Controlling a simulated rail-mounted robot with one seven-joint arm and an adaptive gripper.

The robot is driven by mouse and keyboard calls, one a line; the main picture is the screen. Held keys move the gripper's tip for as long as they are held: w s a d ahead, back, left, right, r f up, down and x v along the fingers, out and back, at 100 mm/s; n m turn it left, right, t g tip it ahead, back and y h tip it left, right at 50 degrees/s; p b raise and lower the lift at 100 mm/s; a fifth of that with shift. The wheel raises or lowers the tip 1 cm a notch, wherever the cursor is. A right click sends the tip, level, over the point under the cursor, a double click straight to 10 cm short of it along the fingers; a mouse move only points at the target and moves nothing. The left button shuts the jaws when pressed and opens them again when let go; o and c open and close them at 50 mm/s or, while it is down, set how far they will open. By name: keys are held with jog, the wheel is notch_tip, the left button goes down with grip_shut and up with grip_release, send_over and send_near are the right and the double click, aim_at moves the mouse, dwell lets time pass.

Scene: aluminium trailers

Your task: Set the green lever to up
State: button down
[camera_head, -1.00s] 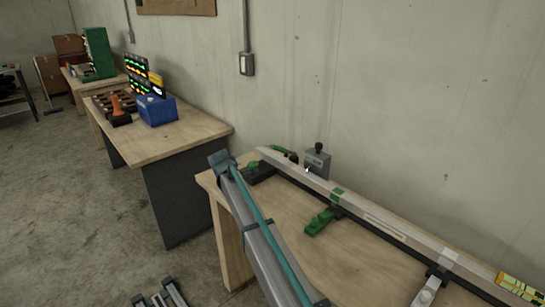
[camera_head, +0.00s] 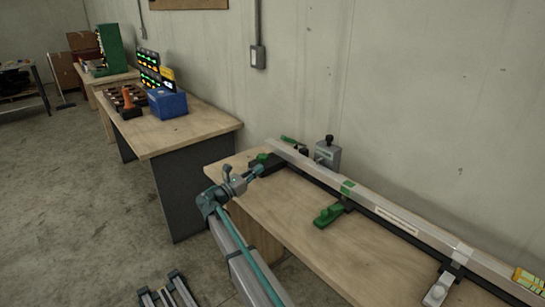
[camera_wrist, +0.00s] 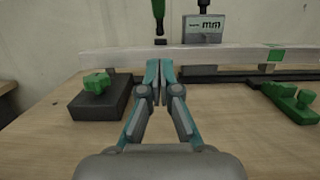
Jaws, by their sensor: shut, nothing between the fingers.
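A green lever handle (camera_head: 290,140) sits at the far left end of the aluminium profile (camera_head: 365,201), behind it. In the wrist view the green handle (camera_wrist: 158,10) stands above the profile, nearly in line with my gripper; its top is cut off. A green knob (camera_head: 262,157) sits on a black block (camera_wrist: 98,104) in front of the profile. A green clamp (camera_head: 328,215) lies farther right. My gripper (camera_head: 257,171) is shut and empty; in the wrist view its fingertips (camera_wrist: 160,72) are in front of the profile, right of the black block.
A grey box marked "mm" (camera_wrist: 199,29) with a black knob stands behind the profile, right of the handle. A concrete wall (camera_head: 400,90) rises behind the wooden bench (camera_head: 285,205). Another bench at left holds a blue box (camera_head: 167,103).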

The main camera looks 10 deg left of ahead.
jog(key=p, duration=0.3)
send_near(288, 139)
jog(key=w+d+f, duration=0.2)
jog(key=w+f, duration=0.2)
jog(key=w+r, duration=0.1)
jog(key=w+d+r, duration=0.1)
jog(key=r, duration=0.1)
jog(key=shift+w+d+r+p, duration=0.15)
jog(key=shift+d+p, duration=0.1)
jog(key=shift+p, duration=0.15)
